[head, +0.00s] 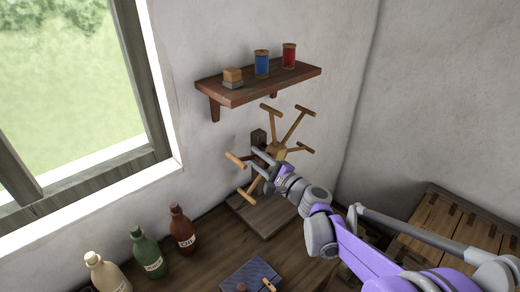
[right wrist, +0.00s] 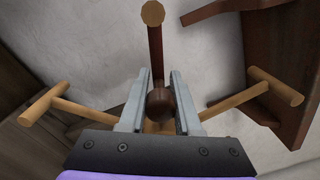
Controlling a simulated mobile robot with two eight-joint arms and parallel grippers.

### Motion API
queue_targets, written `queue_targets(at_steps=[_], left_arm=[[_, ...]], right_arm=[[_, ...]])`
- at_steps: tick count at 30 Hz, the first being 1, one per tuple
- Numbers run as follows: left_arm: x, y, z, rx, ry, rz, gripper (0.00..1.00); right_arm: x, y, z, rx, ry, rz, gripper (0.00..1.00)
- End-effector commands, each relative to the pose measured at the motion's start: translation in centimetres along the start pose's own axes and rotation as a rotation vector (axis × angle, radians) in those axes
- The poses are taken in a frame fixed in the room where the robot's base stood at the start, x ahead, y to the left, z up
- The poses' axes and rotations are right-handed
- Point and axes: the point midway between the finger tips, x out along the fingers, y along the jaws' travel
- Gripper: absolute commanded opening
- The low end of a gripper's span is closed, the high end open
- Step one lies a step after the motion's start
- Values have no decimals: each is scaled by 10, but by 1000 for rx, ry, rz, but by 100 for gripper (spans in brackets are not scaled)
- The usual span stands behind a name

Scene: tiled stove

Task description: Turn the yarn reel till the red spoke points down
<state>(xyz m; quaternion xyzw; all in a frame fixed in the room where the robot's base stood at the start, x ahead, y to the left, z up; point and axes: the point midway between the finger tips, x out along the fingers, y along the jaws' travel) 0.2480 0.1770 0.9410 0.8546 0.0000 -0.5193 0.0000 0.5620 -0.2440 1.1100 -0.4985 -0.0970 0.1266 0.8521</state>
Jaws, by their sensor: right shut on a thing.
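The yarn reel (head: 277,150) stands on a wooden base (head: 262,213) below the wall shelf. Its wooden spokes fan out and end in crossbars. In the right wrist view the red spoke (right wrist: 156,48) runs up the picture to a pale wooden end. In the head view its crossbar (head: 236,160) points left towards the window, and the gripper partly covers this spoke. My right gripper (head: 262,163) is at the reel's front. In the right wrist view its fingers (right wrist: 160,95) are shut on a dark brown round knob (right wrist: 159,108). My left gripper is not in view.
A shelf (head: 262,83) above the reel holds a blue spool (head: 262,64), a red spool (head: 289,57) and small blocks. Several bottles (head: 150,252) stand at left by the window. A blue board (head: 250,275) lies in front. A wooden crate (head: 440,225) is at right.

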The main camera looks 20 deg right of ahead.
Motion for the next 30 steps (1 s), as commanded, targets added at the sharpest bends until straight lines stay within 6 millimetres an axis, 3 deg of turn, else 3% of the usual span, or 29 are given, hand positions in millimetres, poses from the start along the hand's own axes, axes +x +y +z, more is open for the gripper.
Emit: queue_targets(at_steps=[14, 30], left_arm=[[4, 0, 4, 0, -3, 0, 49], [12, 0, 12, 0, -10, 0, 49]], right_arm=[[-2, 43, -18, -451, -18, 2, 0], [-4, 75, -56, -963, -39, 3, 0]])
